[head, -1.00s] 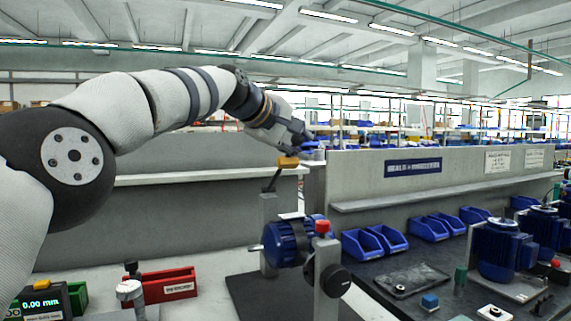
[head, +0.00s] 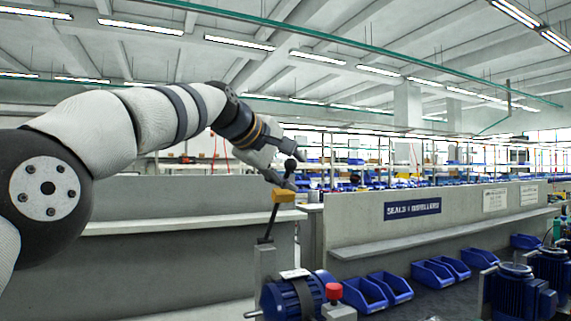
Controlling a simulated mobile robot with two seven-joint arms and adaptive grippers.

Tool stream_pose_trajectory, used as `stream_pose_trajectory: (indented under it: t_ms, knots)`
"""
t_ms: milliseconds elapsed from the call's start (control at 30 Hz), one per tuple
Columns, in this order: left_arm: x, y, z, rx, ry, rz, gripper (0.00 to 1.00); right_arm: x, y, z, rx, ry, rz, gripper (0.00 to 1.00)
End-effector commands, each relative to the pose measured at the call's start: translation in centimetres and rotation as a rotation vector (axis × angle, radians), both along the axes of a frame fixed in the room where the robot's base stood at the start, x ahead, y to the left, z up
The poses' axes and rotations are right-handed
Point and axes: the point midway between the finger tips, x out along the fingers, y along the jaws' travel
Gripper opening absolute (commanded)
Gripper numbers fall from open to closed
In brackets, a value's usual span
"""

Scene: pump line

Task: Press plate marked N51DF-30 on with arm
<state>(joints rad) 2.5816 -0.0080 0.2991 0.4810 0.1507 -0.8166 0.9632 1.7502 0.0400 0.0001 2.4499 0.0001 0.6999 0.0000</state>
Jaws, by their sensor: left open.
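My left gripper (head: 288,166) is open at the top of the press arm. The arm's dark ball knob (head: 290,163) shows between or just beside its fingers; I cannot tell whether they touch. The press arm (head: 270,226) is a thin dark lever with a yellow block (head: 283,196), leaning up to the right from a grey post (head: 264,268). A blue finned motor (head: 286,300) sits below, with a small white plate (head: 295,273) on top. Its marking is too small to read. My right gripper is not in view.
A red knob (head: 333,291) is beside the motor. Several blue bins (head: 363,294) stand to the right, and more blue motors (head: 510,290) at the far right. A grey partition (head: 350,225) with a blue sign stands behind.

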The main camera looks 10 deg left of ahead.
Motion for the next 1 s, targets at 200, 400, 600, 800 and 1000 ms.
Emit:
stream_pose_trajectory:
  t_ms: [200,400,600,800,1000]
  knots:
    - [-2.9,1.2,1.9,-0.001,-0.008,0.0,0.44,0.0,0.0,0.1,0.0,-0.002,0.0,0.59]
    - [-5.7,2.3,3.2,-0.002,-0.006,0.0,0.44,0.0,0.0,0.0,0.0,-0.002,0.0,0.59]
    - [-6.2,2.6,3.3,-0.001,-0.005,0.0,0.44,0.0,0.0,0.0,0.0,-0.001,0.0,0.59]
    - [-6.2,2.5,3.4,0.0,-0.006,0.0,0.44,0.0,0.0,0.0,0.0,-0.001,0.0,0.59]
    - [-6.2,2.5,3.4,-0.001,-0.007,0.0,0.44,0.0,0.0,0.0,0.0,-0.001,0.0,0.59]
